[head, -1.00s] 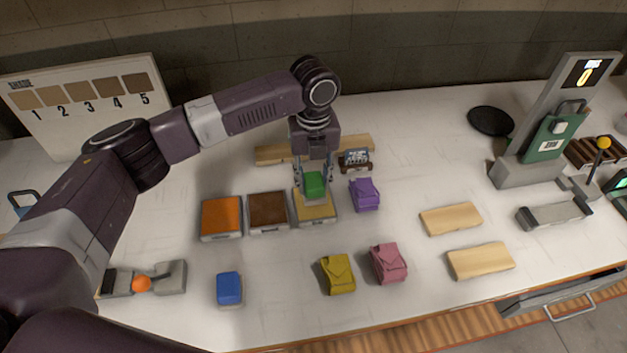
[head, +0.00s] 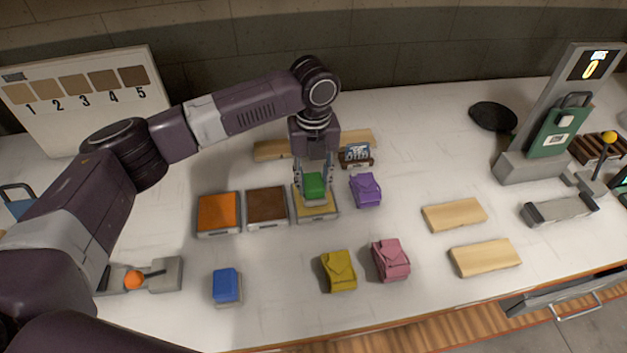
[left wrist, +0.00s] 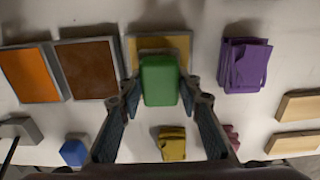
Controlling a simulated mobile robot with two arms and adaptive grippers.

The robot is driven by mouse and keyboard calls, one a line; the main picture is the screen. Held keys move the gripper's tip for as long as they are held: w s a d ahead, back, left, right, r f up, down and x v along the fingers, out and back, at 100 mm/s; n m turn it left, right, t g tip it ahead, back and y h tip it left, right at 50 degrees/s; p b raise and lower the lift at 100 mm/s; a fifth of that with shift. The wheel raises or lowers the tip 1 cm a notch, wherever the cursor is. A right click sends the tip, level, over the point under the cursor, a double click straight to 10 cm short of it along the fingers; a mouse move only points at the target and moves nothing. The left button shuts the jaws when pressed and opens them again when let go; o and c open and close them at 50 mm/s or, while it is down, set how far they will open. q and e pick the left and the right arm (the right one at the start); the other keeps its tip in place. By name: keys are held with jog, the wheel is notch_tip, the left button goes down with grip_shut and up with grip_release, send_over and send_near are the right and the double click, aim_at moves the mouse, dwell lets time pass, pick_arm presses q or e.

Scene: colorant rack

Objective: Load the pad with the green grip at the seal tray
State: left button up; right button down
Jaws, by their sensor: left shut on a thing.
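My left gripper (head: 314,180) comes down from above and is shut on the green grip (head: 314,186) of a pad. In the left wrist view the green grip (left wrist: 159,80) sits between the two fingertips. The pad's underside is hidden. It is over the tan-yellow tray (head: 328,214), the right one of three trays in a row; I cannot tell whether it touches. The other two trays are orange (head: 218,213) and brown (head: 267,207). No label shows which is the seal tray. My right gripper is not in view.
A purple pouch (head: 366,190) stands close right of the tan-yellow tray. A small dark rack (head: 357,156) is behind it. Yellow (head: 339,271) and pink (head: 390,260) pouches and a blue-gripped block (head: 227,286) are in front. Wooden boards (head: 454,215) lie right.

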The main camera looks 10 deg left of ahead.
aim_at(314, 180)
pick_arm(q)
jog(key=shift+f, duration=0.25)
jog(key=shift+f, duration=0.25)
dwell(0.3)
dwell(0.8)
jog(key=shift+p, duration=0.3)
dwell(0.6)
jog(key=shift+f, duration=0.1)
dwell(0.6)
notch_tip(314, 180, up, 7)
jog(key=p, duration=0.7)
jog(key=shift+p, duration=0.4)
